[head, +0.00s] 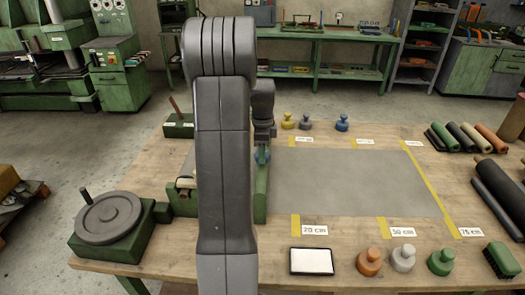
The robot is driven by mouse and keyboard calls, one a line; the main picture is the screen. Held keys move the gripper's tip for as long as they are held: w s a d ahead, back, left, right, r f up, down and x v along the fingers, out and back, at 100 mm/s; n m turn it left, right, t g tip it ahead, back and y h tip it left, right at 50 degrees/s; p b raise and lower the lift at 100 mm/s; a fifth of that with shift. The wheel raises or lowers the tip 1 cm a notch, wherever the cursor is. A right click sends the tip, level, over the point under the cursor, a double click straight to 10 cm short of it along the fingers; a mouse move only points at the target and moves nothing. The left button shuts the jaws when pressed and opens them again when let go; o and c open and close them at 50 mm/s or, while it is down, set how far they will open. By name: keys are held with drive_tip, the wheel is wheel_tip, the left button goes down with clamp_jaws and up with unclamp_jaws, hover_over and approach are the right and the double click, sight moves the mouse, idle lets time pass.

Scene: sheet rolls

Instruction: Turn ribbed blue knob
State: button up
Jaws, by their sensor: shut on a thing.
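A small blue knob (262,157) shows at the top of the green stand (261,190) in the middle of the table. My arm fills the centre of the view, and my gripper (263,145) points down at this knob from above. The gripper is shut on it. The fingers and most of the knob are small and partly covered, so its ribs cannot be made out.
A grey sheet (350,185) lies right of the stand, with yellow length marks. A handwheel (107,217) stands at the left. Another blue knobbed piece (342,123) stands at the back. Orange, grey and green ones line the front. Rolls (500,190) lie at the right.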

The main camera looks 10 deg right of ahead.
drive_tip(key=m, duration=0.4)
drive_tip(key=shift+m, duration=0.3)
drive_tip(key=m, duration=0.4)
drive_tip(key=shift+r, duration=0.1)
drive_tip(key=shift+m, duration=0.3)
drive_tip(key=o, duration=1)
wheel_tip(320, 180, up, 14)
drive_tip(key=b, duration=0.1)
